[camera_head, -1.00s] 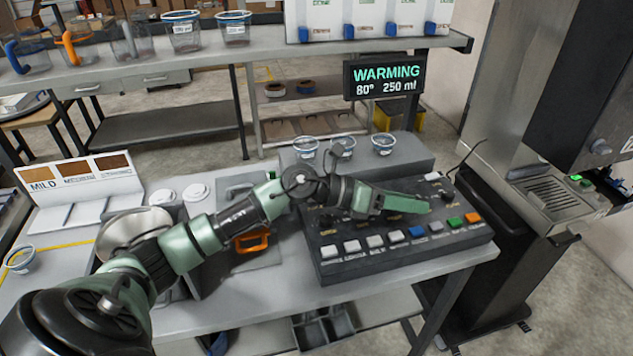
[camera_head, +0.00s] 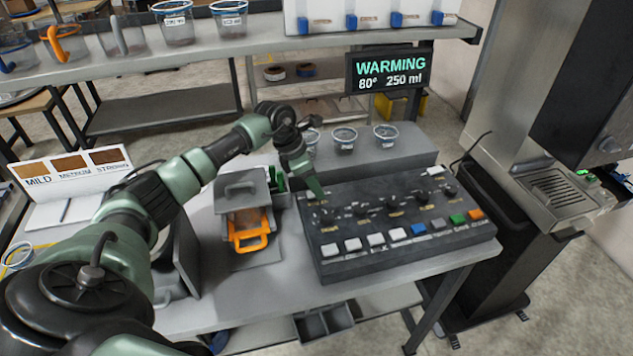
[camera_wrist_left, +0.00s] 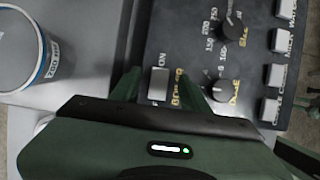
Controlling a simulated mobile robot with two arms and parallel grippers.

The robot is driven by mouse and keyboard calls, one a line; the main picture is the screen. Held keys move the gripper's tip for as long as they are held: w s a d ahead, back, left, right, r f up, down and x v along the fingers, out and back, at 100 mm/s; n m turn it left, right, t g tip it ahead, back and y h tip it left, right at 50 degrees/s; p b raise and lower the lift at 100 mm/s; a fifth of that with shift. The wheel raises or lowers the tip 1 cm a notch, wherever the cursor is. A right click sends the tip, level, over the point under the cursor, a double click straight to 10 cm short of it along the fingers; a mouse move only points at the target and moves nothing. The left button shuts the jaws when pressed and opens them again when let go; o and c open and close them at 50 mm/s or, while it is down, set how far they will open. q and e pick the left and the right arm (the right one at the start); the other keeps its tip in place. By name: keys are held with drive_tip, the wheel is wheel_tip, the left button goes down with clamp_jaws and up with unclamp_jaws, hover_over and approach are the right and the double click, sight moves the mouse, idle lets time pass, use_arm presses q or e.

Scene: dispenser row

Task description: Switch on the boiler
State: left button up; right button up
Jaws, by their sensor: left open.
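The dark control panel (camera_head: 400,225) lies on the table, with several knobs, a row of pale and coloured buttons and a light switch at its back right. In the left wrist view, a grey rocker switch (camera_wrist_left: 158,82) marked "ON" stands beside a partly hidden yellow label starting "BO". My left gripper (camera_head: 316,190) is open above the panel's back left corner. In the wrist view its green fingers (camera_wrist_left: 161,88) lie either side of the switch; contact cannot be told. The display (camera_head: 390,72) reads "WARMING 80° 250 ml". My right gripper is not in view.
Several cups (camera_head: 345,137) stand on a raised block behind the panel. A grey box with an orange-handled drawer (camera_head: 250,236) is left of the panel. A metal machine (camera_head: 555,190) stands at the right. The table in front of the drawer is clear.

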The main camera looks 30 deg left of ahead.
use_arm(q)
drive_tip(key=shift+w+d+f, duration=0.15)
drive_tip(key=shift+f, duration=0.45)
clamp_jaws()
drive_tip(key=shift+w+d+g+y+b, duration=0.2)
drive_tip(key=shift+g+y+b, duration=0.2)
drive_tip(key=shift+g+b, duration=0.25)
unclamp_jaws()
